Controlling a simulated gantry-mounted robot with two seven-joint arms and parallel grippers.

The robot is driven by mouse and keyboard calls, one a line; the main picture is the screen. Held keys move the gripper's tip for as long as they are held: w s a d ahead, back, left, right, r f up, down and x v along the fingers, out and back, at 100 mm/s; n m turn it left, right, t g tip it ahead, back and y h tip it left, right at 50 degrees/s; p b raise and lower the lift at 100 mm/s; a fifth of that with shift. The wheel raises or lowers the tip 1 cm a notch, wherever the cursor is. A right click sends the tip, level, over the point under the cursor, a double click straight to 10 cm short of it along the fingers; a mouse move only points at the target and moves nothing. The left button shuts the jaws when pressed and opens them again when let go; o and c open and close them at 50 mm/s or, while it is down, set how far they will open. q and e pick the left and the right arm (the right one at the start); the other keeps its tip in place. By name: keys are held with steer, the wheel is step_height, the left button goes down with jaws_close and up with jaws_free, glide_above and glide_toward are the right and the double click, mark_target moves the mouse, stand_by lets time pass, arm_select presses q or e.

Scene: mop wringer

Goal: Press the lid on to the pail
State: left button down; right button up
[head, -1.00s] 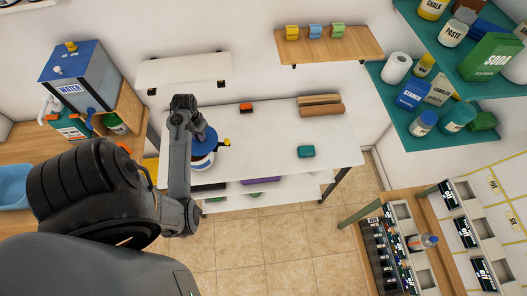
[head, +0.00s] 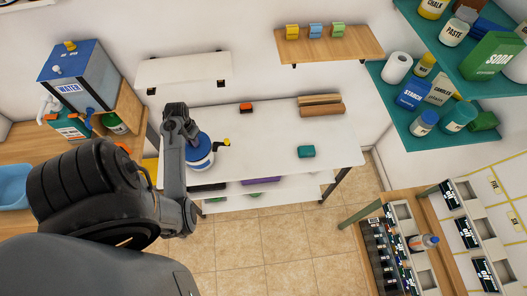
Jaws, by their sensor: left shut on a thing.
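The blue lid (head: 202,150) sits over the white pail (head: 203,168) near the left end of the white table. It looks roughly level on the rim, but I cannot tell whether it is pressed fully on. My left gripper (head: 189,131) is at the lid's upper left side and is shut on the lid. My own forearm hides the fingertips and the left side of the lid and pail. My right gripper is out of view.
An orange block (head: 246,108), a teal block (head: 306,151) and brown rolls (head: 322,110) lie on the white table (head: 270,140). Its middle is clear. A white wall shelf (head: 190,72) hangs behind.

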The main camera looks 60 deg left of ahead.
arm_select(q)
steer(key=shift+f, duration=0.9)
stand_by(0.9)
steer(key=c, duration=0.9)
jaws_free()
steer(key=shift+o, duration=0.2)
